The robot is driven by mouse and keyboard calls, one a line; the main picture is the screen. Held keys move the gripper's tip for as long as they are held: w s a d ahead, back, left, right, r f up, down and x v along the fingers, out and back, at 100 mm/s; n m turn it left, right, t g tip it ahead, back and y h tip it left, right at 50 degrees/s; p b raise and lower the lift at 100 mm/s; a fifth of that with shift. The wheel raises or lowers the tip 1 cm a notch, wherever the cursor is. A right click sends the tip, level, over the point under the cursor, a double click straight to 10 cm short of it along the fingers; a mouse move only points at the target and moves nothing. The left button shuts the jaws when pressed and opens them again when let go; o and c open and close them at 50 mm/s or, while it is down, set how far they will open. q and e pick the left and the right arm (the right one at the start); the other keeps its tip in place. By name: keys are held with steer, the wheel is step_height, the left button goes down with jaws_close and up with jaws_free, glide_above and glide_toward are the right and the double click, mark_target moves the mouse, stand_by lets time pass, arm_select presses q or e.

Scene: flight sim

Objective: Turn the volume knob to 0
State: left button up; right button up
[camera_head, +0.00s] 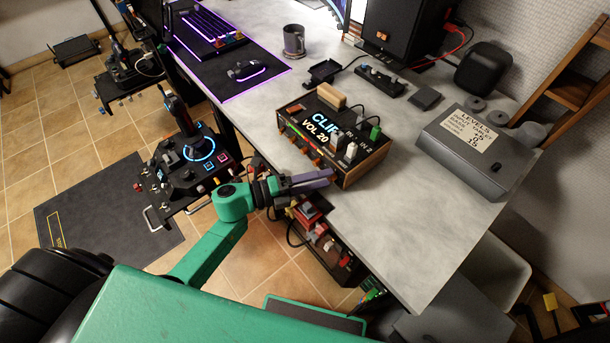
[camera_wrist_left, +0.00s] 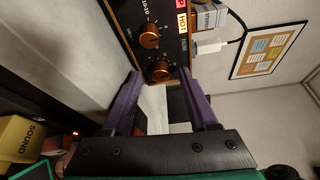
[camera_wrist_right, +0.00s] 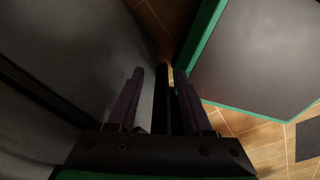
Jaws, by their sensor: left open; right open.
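The audio box (camera_head: 362,172) stands on the desk near its front edge. Its top reads "CLIP" and "VOL 20", and it has wooden ends. In the left wrist view its dark front panel carries two copper knobs, an upper one (camera_wrist_left: 150,36) and a lower one (camera_wrist_left: 161,71); I cannot tell which is the volume knob. My left gripper (camera_head: 322,179) is open in front of the panel; in the left wrist view its purple fingers (camera_wrist_left: 162,84) point at the panel, with the lower knob between the tips. My right gripper (camera_wrist_right: 160,80) is open and empty, low near the floor.
A grey box labelled "LEVELS" (camera_head: 483,160) sits right of the audio box. A mug (camera_head: 293,42), keyboard (camera_head: 205,32) and joystick panel (camera_head: 190,165) are to the left. Cables and red parts (camera_head: 312,225) crowd under the desk edge. The desk's front right (camera_head: 415,245) is clear.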

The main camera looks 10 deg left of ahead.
arm_select(q)
steer(key=b+v, duration=0.1)
steer(key=v, duration=1.3)
steer(key=shift+a+b, duration=0.25)
steer(key=shift+b, duration=0.15)
steer(key=shift+s, duration=0.1)
